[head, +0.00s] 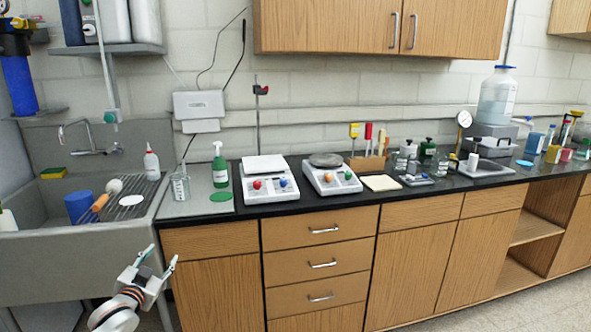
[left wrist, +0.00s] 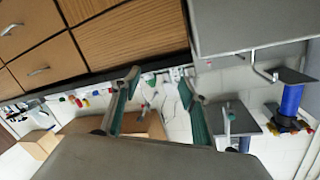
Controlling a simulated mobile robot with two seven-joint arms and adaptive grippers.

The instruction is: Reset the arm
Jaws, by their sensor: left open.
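My left gripper (head: 159,262) is in the lower left of the head view, in front of the sink and cabinet. Its two fingers are spread apart with nothing between them. In the left wrist view the left gripper (left wrist: 159,92) shows two green-padded fingers, open and empty, with the room tilted upside down behind them. My right gripper is in neither view.
A grey sink (head: 60,270) with a drying rack is at left. A black counter (head: 300,202) above wooden drawers (head: 318,229) carries two white hotplates, a green bottle (head: 220,165) and several lab items. Wall cabinets (head: 330,25) hang above. Open floor lies at lower right.

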